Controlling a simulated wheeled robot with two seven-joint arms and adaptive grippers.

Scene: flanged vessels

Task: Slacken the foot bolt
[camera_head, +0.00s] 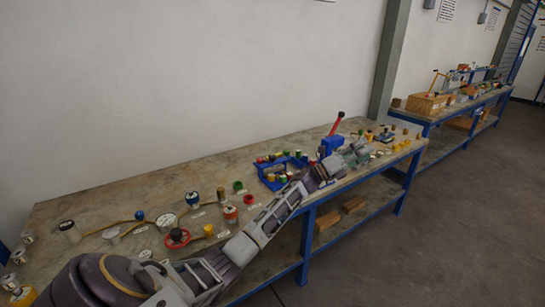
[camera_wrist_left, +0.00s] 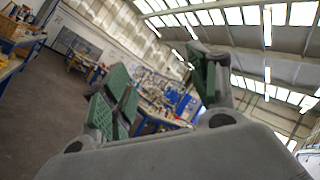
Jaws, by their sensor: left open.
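My left arm reaches in from the lower left across the workbench (camera_head: 130,192). My left gripper (camera_head: 362,150) is at its far right part, just right of a blue fixture with a red lever (camera_head: 331,143). In the left wrist view its two green-padded fingers (camera_wrist_left: 163,82) stand wide apart with nothing between them. I cannot make out a foot bolt in either view; it may be too small or hidden by the arm. My right gripper is not in view.
A blue rack (camera_head: 272,178) with coloured parts stands beside my forearm. A red handwheel (camera_head: 177,238), gauges and small cans crowd the bench's left part. Small yellow parts (camera_head: 405,132) lie near the right end. A second bench (camera_head: 425,115) stands beyond; the floor in front is clear.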

